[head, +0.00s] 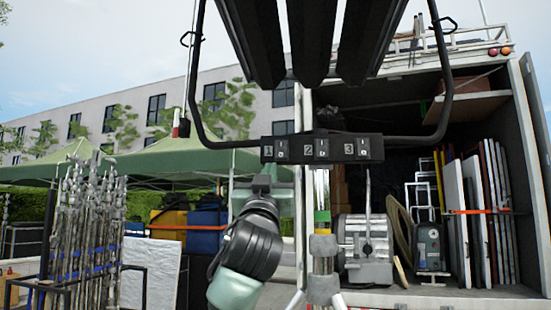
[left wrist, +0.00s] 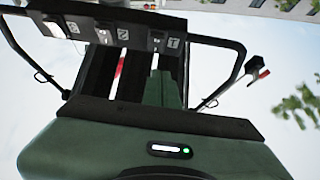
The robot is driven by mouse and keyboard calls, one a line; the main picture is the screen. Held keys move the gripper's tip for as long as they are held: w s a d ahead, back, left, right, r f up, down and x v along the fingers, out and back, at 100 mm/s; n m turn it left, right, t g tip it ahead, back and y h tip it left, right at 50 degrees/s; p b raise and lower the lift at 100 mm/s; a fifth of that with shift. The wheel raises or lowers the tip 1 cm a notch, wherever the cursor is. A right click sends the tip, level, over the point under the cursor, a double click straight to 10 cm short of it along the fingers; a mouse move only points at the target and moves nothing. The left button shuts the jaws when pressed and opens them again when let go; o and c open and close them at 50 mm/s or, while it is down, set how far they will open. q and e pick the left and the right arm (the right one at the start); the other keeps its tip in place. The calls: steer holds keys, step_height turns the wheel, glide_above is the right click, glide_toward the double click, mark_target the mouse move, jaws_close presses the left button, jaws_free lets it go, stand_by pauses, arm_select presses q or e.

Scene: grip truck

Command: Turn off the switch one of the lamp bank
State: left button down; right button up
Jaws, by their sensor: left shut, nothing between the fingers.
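The lamp bank (head: 313,40) hangs overhead in a dark yoke, and its black switch box (head: 334,149) carries switches numbered 1, 2 and 3. Switch one (head: 282,150) is at the box's left end in the head view; in the upside-down left wrist view, switch one (left wrist: 157,41) is at the right end. Whether its lever is up or down is too small to tell. My left gripper (head: 274,178) is shut and empty, just below switch one; it also shows in the left wrist view (left wrist: 162,74). I cannot tell whether it touches the box. My right gripper is not in view.
The dark yoke frame (head: 440,70) curves around the lamp bank on both sides. The stand (head: 322,260) rises beneath the box, right of my left arm. A truck's open cargo bay (head: 400,180) with boards is behind. Metal stands (head: 88,220) and a green canopy (head: 150,160) are left.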

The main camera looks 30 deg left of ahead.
mark_target(276, 154)
arm_select(q)
steer(key=p+x, duration=0.2)
steer(key=x, duration=0.1)
steer(key=f+p+x, duration=0.1)
steer(key=p+x, duration=0.2)
steer(key=x, duration=0.1)
steer(key=p+x, duration=0.2)
steer(key=x, duration=0.1)
steer(key=shift+w+a, duration=0.5)
steer(key=shift+w, duration=0.1)
steer(key=shift+w+a+f+p, duration=0.25)
steer(key=shift+w+f+p, duration=0.1)
steer(key=shift+w, duration=0.15)
